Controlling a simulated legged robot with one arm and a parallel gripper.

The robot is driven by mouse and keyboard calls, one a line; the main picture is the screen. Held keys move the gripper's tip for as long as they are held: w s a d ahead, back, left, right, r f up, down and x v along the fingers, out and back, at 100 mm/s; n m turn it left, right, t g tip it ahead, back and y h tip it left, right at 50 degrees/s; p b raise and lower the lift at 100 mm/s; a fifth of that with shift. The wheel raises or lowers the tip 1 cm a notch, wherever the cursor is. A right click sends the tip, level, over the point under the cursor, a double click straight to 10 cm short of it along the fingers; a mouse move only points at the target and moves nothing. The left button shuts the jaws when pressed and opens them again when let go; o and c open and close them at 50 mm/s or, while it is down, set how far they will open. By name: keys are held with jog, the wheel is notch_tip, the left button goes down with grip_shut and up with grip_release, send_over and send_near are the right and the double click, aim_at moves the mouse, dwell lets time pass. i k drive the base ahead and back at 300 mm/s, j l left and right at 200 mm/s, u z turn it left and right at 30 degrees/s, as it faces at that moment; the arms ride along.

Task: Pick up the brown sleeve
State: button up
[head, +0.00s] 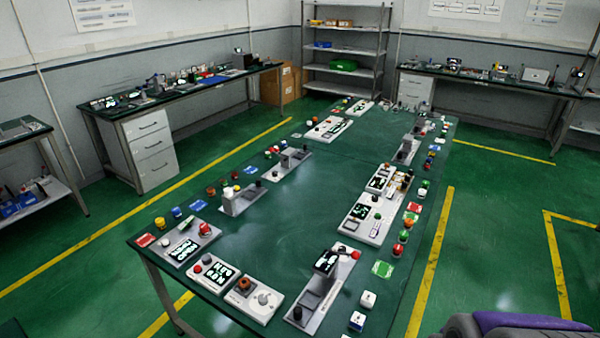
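Several small ring-like or cylindrical pieces sit on the long green table (290,215). A brown-orange piece (244,284) sits on a light box at the near left part of the table. My gripper is not in view.
White device panels and grey fixtures line both long sides of the table; its middle strip is clear. Side benches (190,90) and a metal shelf (345,50) stand along the walls. Green floor with yellow lines (430,265) is open to the right. A grey-purple shape (515,322) fills the bottom right.

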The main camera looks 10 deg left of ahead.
aim_at(245, 284)
jog(key=i+l+u, duration=0.1)
jog(key=u, duration=0.3)
jog(key=i+l+u, duration=0.15)
jog(key=u, duration=0.25)
jog(key=i+l+u, duration=0.1)
jog(key=l+u, duration=0.15)
jog(key=u, duration=0.2)
jog(key=l+u, duration=0.2)
jog(key=u, duration=0.2)
